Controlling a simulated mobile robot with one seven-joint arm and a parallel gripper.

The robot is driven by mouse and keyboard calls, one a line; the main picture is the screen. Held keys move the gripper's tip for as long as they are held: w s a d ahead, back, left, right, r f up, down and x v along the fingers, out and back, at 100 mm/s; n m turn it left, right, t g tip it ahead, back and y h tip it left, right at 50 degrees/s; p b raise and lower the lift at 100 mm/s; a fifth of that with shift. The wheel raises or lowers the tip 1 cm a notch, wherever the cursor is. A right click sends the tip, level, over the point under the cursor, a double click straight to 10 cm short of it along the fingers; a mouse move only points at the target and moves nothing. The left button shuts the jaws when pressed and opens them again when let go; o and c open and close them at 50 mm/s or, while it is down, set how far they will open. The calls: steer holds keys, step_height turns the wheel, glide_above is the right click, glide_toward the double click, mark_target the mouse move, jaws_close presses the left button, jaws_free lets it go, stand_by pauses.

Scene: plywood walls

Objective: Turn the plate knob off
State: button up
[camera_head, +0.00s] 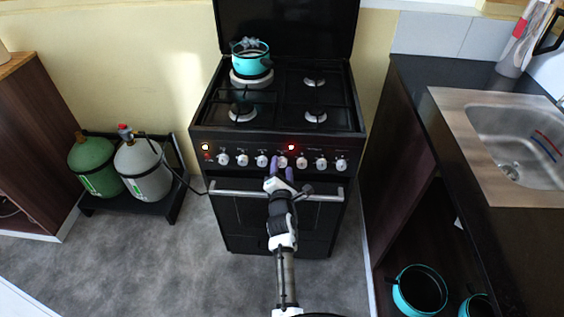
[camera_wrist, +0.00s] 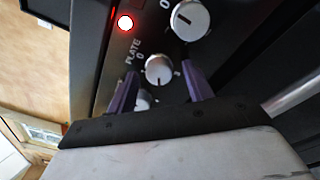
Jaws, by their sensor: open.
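The plate knob (camera_wrist: 158,70) is a silver round knob on the black stove panel, beside the label "PLATE" and a "0" in the wrist view. In the head view a knob (camera_head: 282,162) shows between my purple fingertips. My gripper (camera_head: 280,167) is in front of the panel. In the wrist view my gripper (camera_wrist: 160,88) is open, with one finger on each side of the plate knob. I cannot tell whether the fingers touch it. A red light (camera_wrist: 125,22) glows near the knob; it also shows in the head view (camera_head: 291,147).
More knobs (camera_head: 321,164) line the panel on both sides, and one (camera_wrist: 190,19) is close by in the wrist view. The oven handle (camera_head: 235,192) runs below. A turquoise pot (camera_head: 251,58) stands on the back left burner. Gas bottles (camera_head: 143,170) stand left; a sink counter (camera_head: 412,95) stands right.

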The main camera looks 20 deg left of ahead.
steer(key=shift+w, duration=0.15)
steer(key=shift+c, duration=0.4)
steer(key=c, duration=0.9)
